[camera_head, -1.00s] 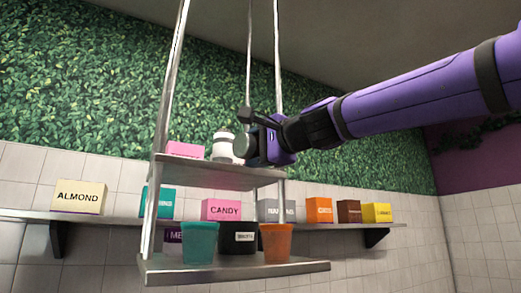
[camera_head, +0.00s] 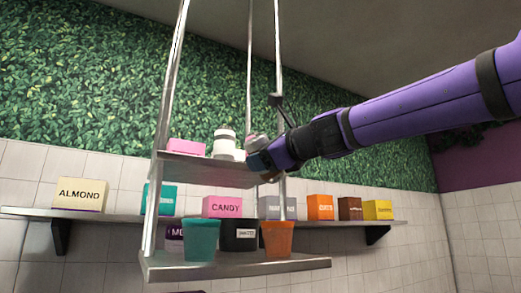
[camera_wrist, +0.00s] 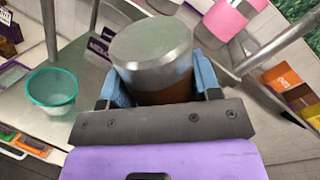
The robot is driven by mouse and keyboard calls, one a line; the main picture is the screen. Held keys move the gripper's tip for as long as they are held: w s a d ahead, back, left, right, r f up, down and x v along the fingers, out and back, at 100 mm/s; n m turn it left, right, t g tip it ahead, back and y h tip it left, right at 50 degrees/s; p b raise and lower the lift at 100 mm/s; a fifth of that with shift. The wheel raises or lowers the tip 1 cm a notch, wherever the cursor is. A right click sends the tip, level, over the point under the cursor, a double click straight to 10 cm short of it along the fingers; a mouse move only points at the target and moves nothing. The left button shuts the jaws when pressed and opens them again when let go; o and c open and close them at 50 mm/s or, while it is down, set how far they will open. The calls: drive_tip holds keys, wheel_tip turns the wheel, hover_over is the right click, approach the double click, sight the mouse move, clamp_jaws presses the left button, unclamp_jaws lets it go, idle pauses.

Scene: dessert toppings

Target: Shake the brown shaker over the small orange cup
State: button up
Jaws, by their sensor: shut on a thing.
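My gripper (camera_wrist: 158,95) is shut on the brown shaker (camera_wrist: 150,50), which has a grey metal cap and a brown body between the blue fingers. In the head view, my gripper (camera_head: 262,158) is at the right end of the upper hanging shelf, and the shaker shows only partly there. The small orange cup (camera_head: 277,240) stands upright at the right of the lower hanging shelf, below my gripper. The orange cup cannot be made out in the wrist view.
Metal hanging rods (camera_head: 279,70) frame the shelves. Labelled boxes line the wall shelf behind.

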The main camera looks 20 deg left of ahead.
drive_tip(key=m, duration=0.1)
drive_tip(key=w+f+m, duration=0.1)
drive_tip(key=m, duration=0.1)
drive_tip(key=shift+w+d+f, duration=0.1)
drive_tip(key=shift+d+f, duration=0.15)
drive_tip(key=shift+d, duration=0.1)
drive_tip(key=shift+a+r, duration=0.1)
drive_tip(key=shift+r, duration=3.45)
drive_tip(key=shift+f, duration=3.5)
drive_tip(key=shift+r, duration=3.75)
